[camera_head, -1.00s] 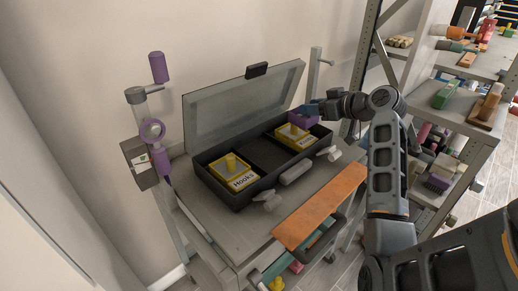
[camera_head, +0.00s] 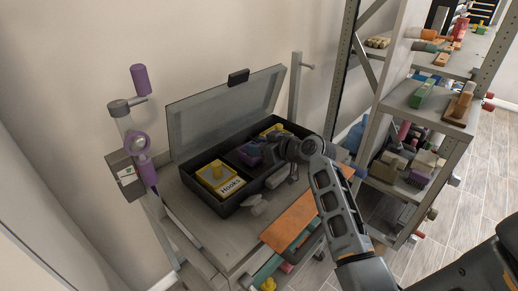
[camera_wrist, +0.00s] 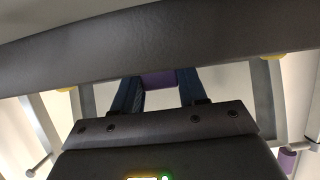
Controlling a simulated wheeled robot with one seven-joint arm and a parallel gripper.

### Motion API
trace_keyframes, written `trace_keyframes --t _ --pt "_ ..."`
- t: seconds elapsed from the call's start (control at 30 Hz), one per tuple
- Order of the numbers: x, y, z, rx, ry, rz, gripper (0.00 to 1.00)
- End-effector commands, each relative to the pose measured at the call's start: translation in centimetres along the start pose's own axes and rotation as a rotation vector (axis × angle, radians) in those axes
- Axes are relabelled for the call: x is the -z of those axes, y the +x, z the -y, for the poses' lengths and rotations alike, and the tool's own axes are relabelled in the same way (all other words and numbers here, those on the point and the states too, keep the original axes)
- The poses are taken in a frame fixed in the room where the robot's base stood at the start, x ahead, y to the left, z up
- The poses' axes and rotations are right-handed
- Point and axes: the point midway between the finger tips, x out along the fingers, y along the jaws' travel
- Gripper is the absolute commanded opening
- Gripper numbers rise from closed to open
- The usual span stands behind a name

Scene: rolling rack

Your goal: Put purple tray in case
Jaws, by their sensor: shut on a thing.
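The purple tray (camera_head: 247,157) is at the middle section of the open dark case (camera_head: 226,210), between two yellow trays. I cannot tell whether it touches the case floor. My gripper (camera_head: 258,152) is shut on the tray from the right, and my wrist hides part of it. In the wrist view, a strip of the purple tray (camera_wrist: 158,80) shows between my blue fingers (camera_wrist: 158,88). The left yellow tray (camera_head: 214,176), labelled "Hooks", sits in the left section. The other yellow tray (camera_head: 273,129) is in the right section, partly hidden.
The case lid (camera_head: 222,112) stands open behind. An orange board (camera_head: 288,226) lies along the cart's front edge. A post with purple parts (camera_head: 139,143) stands at left, a loaded shelf rack (camera_head: 428,108) at right.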

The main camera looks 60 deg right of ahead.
Motion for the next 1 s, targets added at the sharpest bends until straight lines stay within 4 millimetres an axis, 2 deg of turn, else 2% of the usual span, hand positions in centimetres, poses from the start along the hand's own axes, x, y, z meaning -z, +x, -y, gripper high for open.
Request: trace_keyframes --t 0.1,0.47,0.5,0.73,1.0 --pt "-1.2 0.5 -0.03 0.0 0.002 0.0 0.07" --pt "-1.65 0.71 -0.03 0.0 0.0 -0.001 0.07" --pt "-1.57 0.68 -0.03 0.0 0.0 -0.001 0.44" --pt "-1.52 0.65 -0.04 0.0 0.0 -0.001 0.66" --pt "-1.42 0.6 -0.05 -0.001 0.0 -0.001 0.67"
